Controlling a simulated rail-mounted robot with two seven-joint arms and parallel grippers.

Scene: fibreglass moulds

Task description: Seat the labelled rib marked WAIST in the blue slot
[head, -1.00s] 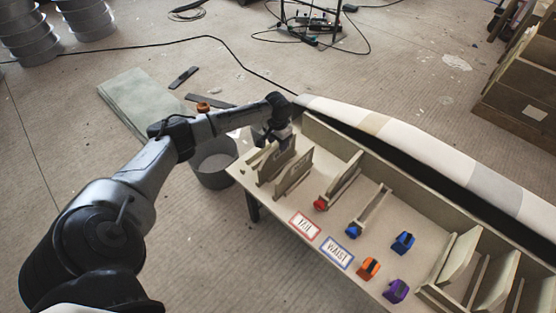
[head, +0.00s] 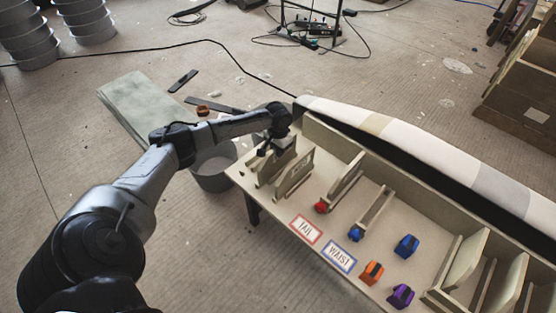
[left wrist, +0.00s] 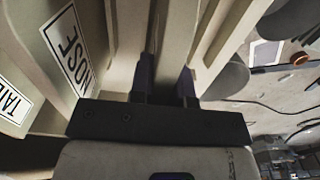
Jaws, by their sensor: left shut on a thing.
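My left gripper (head: 266,148) is low over the near-left end of the bench, among pale upright ribs. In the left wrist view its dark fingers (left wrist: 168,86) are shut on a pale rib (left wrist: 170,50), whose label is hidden. Left of it in that view stand ribs marked NOSE (left wrist: 72,52) and TAIL (left wrist: 14,103). In the head view one upright rib (head: 296,172) stands just right of the gripper. The blue slot (head: 376,211) is a pair of pale rails with a blue piece (head: 355,233) at its front end. My right gripper is not in view.
A WAIST card with a blue border (head: 339,256) and a TAIL card with a red border (head: 305,229) lie along the front edge. Loose blue (head: 407,246), orange (head: 371,273) and purple (head: 401,296) blocks sit right.

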